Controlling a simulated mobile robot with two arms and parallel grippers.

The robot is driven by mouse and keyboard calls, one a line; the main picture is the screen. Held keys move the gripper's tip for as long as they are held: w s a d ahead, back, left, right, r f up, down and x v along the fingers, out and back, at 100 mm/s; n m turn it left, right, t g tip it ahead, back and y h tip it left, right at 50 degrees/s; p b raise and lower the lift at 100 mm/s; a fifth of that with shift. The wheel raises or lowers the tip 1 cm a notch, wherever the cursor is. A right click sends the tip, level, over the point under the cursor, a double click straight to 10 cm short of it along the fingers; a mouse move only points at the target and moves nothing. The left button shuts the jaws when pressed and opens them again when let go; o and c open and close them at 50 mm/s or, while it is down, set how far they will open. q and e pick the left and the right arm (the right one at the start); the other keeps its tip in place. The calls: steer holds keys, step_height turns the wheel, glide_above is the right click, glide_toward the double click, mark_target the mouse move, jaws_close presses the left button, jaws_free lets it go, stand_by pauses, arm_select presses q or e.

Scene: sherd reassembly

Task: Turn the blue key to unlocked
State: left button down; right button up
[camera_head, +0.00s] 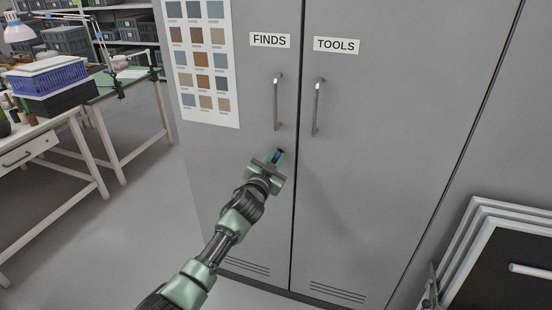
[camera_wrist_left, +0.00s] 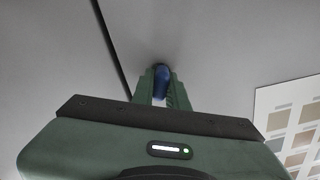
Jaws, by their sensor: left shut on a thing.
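The blue key (camera_wrist_left: 161,82) sits at the grey face of the FINDS cabinet door (camera_head: 250,65). In the head view the key (camera_head: 278,155) shows as a small blue spot below the FINDS door handle. My left gripper (camera_head: 277,157) is at the door with its fingers on the key. In the left wrist view the gripper (camera_wrist_left: 162,90) has a finger on each side of the key and is shut on it. The fingers hide part of the key, and I cannot tell which way its lock is turned. My right gripper is not in view.
The TOOLS door (camera_head: 390,130) adjoins on the right; both doors have vertical handles. A colour chart (camera_head: 204,60) hangs left of the FINDS label. A workbench with a blue crate (camera_head: 45,78) stands at left. Framed panels (camera_head: 490,250) lean at lower right.

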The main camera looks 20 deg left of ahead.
arm_select(q)
steer(key=m, duration=0.6)
steer(key=shift+d+f, duration=0.1)
steer(key=shift+f, duration=0.05)
steer(key=m, duration=0.4)
steer(key=shift+m, duration=1.5)
steer(key=shift+f, duration=0.1)
steer(key=c, duration=1.4)
jaws_free()
steer(key=s, duration=0.7)
steer(key=shift+s+p, duration=0.3)
steer(key=shift+s, duration=0.1)
